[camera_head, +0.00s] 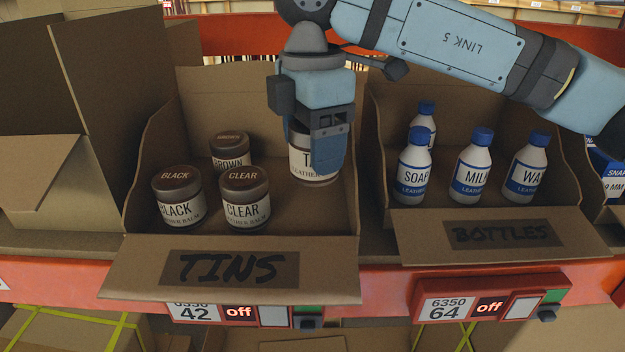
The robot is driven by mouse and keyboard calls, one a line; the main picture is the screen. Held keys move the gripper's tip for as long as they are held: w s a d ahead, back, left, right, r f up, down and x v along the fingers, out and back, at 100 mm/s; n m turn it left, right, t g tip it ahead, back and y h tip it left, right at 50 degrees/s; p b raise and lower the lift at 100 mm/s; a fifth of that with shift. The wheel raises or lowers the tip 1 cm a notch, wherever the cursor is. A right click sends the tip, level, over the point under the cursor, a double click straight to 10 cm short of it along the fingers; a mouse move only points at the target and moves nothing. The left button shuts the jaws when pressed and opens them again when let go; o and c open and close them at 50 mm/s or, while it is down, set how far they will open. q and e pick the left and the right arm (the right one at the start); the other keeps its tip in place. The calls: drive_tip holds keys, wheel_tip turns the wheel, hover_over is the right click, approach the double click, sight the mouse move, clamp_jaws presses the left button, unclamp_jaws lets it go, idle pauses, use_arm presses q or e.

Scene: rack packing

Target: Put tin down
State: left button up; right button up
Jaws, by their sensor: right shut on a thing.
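My right gripper (327,150) is shut on a tin (301,162) with a white label reading "TA...", partly hidden by the finger. The tin is upright in the right part of the cardboard box marked TINS (230,270). I cannot tell whether its base touches the box floor. A black tin (179,199), a clear tin (245,200) and a brown tin (230,150) stand upright in the left and middle of the same box. My left gripper is not in view.
To the right, a box marked BOTTLES (500,237) holds several white bottles with blue caps, such as the milk bottle (471,168). An open cardboard box (45,190) stands on the left. Both labelled boxes rest on an orange shelf (385,290).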

wheel_tip(320, 180, down, 2)
drive_tip(key=shift+f, duration=0.15)
drive_tip(key=shift+f+p, duration=0.7)
drive_tip(key=shift+f, duration=1.7)
drive_tip(key=shift+s+f, duration=0.1)
drive_tip(key=o, duration=1)
